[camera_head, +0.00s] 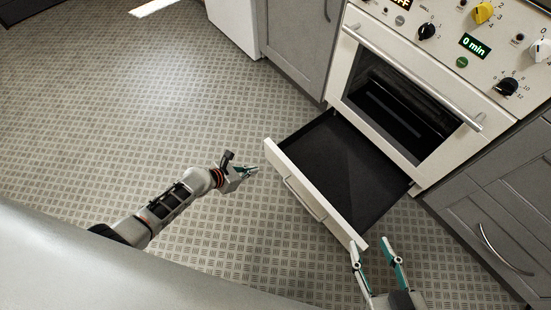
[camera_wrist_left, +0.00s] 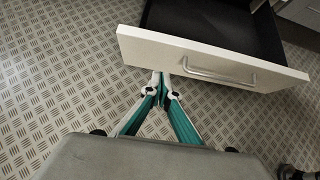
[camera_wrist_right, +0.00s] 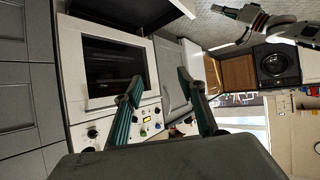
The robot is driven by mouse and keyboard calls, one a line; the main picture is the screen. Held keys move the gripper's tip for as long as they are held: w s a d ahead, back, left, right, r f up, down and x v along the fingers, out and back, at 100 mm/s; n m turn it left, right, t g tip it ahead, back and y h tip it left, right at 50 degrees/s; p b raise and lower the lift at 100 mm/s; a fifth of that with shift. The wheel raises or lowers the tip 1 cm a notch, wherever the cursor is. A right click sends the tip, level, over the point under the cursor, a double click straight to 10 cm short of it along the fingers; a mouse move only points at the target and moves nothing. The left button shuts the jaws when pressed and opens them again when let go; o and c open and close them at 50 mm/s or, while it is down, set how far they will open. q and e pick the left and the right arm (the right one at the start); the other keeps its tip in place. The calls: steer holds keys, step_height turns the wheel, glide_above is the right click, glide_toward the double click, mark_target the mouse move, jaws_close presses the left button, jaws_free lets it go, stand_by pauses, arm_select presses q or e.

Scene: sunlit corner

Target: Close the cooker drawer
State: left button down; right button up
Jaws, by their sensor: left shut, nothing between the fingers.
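The cooker drawer (camera_head: 343,160) is pulled out below the white cooker's oven door (camera_head: 405,92); its inside is dark and looks empty. Its white front panel (camera_head: 312,196) carries a metal bar handle (camera_head: 304,199). In the left wrist view the drawer front (camera_wrist_left: 215,58) and handle (camera_wrist_left: 219,73) lie just beyond the fingers. My left gripper (camera_head: 254,170) is shut and empty, beside the drawer front's far left end. My right gripper (camera_head: 372,243) is open and empty, near the front's right end; its open fingers also show in the right wrist view (camera_wrist_right: 158,88).
Grey cabinets stand left (camera_head: 297,40) and right (camera_head: 500,205) of the cooker. The control panel (camera_head: 475,45) with knobs is above the oven door. The patterned metal floor (camera_head: 130,110) left of the drawer is clear. A grey surface (camera_head: 90,270) fills the lower left.

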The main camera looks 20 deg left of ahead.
arm_select(q)
steer(key=b, duration=0.3)
glide_toward(280, 161)
step_height(280, 161, down, 3)
steer(key=s, duration=0.3)
steer(key=w, duration=0.2)
steer(key=w+d+b, duration=0.1)
steer(key=w+d+f+b, duration=0.1)
steer(key=w, duration=0.1)
steer(key=shift+w, duration=0.3)
steer(key=shift+w+d+b, duration=0.3)
steer(key=shift+w+b, duration=0.05)
steer(key=shift+w+r, duration=0.1)
steer(key=shift+r, duration=0.05)
arm_select(e)
steer(key=a+m+y, duration=0.1)
steer(key=a+m, duration=0.3)
steer(key=a, duration=0.2)
steer(key=shift+r+t, duration=0.3)
steer(key=shift+r, duration=0.05)
